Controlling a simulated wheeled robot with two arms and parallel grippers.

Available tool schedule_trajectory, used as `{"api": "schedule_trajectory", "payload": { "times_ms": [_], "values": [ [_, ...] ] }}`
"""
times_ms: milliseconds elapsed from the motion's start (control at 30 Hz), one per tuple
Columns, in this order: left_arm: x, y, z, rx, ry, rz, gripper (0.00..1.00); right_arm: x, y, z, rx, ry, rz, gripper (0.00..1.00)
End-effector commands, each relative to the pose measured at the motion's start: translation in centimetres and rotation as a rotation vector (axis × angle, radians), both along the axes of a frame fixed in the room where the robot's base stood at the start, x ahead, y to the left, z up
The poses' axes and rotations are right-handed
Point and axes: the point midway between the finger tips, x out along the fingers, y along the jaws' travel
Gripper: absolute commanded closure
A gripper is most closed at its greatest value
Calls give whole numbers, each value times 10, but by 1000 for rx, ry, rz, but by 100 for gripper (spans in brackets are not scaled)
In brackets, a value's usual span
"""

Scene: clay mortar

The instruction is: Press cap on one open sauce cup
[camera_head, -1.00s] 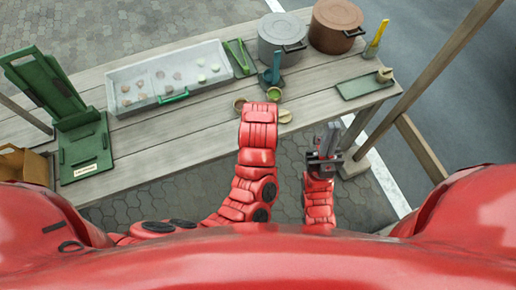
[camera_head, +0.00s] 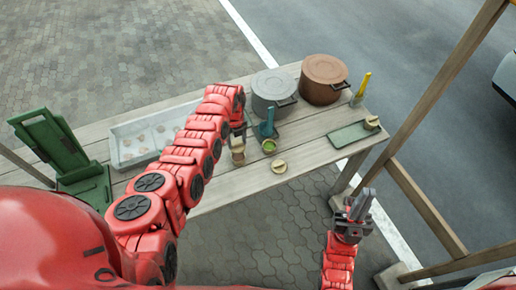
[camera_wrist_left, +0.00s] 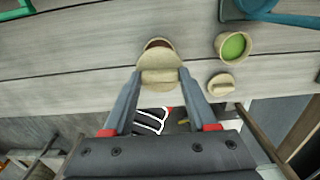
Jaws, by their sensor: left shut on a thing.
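My left gripper (camera_wrist_left: 158,76) is shut on a round beige cap (camera_wrist_left: 158,60) with a raised bar handle. The cap overlaps a beige cup with dark red sauce (camera_wrist_left: 157,43); a strip of the opening shows at its far side. I cannot tell whether cap and cup touch. In the head view this cup (camera_head: 238,157) is below the left hand, which is partly hidden. A second cup with green sauce (camera_wrist_left: 234,45) is open on the right, also seen in the head view (camera_head: 269,146). A loose cap (camera_wrist_left: 221,84) lies near it. My right gripper (camera_head: 361,206) is off the table, its opening unclear.
Behind the cups stand a teal tool (camera_head: 266,124), a grey pot (camera_head: 273,90) and a brown pot (camera_head: 325,78). A green tray (camera_head: 345,135) is at the right. A pale bin (camera_head: 120,148) and green stand (camera_head: 50,140) are left. The front edge is close.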

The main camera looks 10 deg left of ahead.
Motion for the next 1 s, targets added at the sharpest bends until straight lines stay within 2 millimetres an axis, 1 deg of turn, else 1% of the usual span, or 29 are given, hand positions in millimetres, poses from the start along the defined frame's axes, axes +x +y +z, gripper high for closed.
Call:
{"api": "schedule_trajectory", "payload": {
  "times_ms": [67,267,600,800,1000],
  "values": [
    [0,4,-2,-1,1,10,93,0,0,-2,0,0,0,100],
    [-1,4,-15,0,1,10,93,0,0,-14,0,0,0,100],
    [-1,3,-48,1,3,9,93,0,0,-45,0,0,0,100],
    [-1,4,-56,1,3,8,93,0,0,-51,0,0,0,100],
    [-1,4,-56,1,3,8,93,0,0,-50,0,0,0,100]
  ]
}}
